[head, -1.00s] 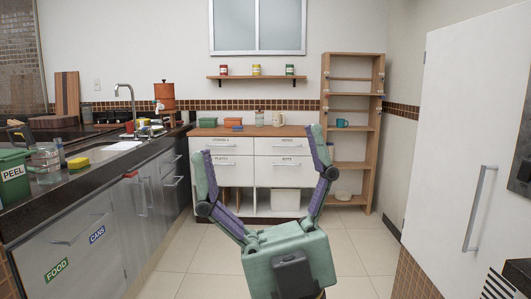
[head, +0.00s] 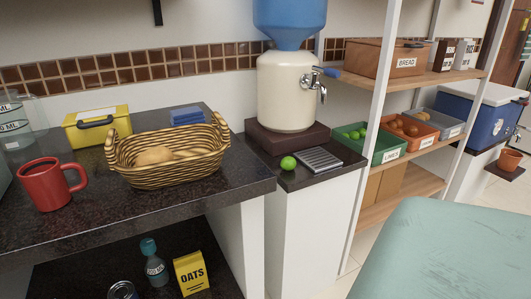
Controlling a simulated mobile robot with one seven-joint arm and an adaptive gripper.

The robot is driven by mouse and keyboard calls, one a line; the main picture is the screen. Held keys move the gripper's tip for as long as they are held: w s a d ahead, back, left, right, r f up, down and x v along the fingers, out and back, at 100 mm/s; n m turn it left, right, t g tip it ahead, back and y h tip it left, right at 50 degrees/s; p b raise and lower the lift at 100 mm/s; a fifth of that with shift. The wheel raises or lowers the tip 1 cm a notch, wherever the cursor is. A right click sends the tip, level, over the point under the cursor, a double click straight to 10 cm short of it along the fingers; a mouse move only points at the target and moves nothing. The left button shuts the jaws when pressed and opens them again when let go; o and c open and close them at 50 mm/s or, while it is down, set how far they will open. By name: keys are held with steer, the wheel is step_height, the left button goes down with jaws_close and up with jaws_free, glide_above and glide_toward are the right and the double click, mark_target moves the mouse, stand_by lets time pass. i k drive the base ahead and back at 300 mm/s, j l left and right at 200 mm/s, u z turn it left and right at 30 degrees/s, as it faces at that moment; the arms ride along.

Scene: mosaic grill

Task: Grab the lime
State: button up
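A small round green lime (head: 288,163) lies on a dark ledge in front of the water dispenser, just left of a grey slatted tray. More limes (head: 354,133) sit in a green bin labelled LIMES (head: 391,145) on the shelf to the right.
The white dispenser (head: 290,92) with a blue top stands behind the lime. A grey tray (head: 319,159) lies beside it. A white shelf post (head: 372,130) rises to the right. On the left counter are a wicker basket (head: 170,170) and a red mug (head: 46,186).

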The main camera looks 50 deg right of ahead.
mark_target(288, 164)
steer(key=z, duration=1.7)
steer(key=i+l+z, duration=0.15)
steer(key=z, duration=0.25)
steer(key=i+l+z, duration=0.2)
steer(key=z, duration=0.2)
